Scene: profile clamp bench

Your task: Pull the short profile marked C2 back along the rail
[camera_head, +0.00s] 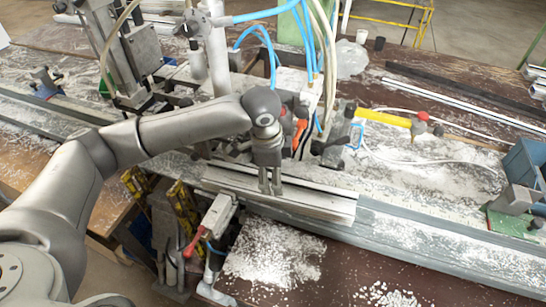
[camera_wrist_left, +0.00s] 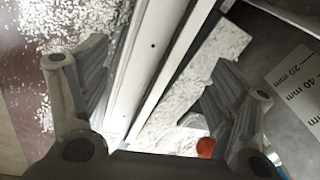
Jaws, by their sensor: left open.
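A short silver profile (camera_head: 325,204) lies along the grey rail (camera_head: 430,240) at the middle of the bench in the head view. No C2 mark is readable on it. My left gripper (camera_head: 270,188) points down at the profile's left half. In the left wrist view the gripper (camera_wrist_left: 155,100) is open, with one finger on each side of the long pale profile (camera_wrist_left: 153,45). I cannot tell whether the fingers touch it. My right gripper is in neither view.
A red-handled clamp (camera_head: 197,241) stands at the bench's front edge, left of the profile. Clamp machinery with blue hoses stands behind my gripper. A yellow-bodied tool (camera_head: 385,118) lies behind. White chips (camera_head: 270,255) cover the front.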

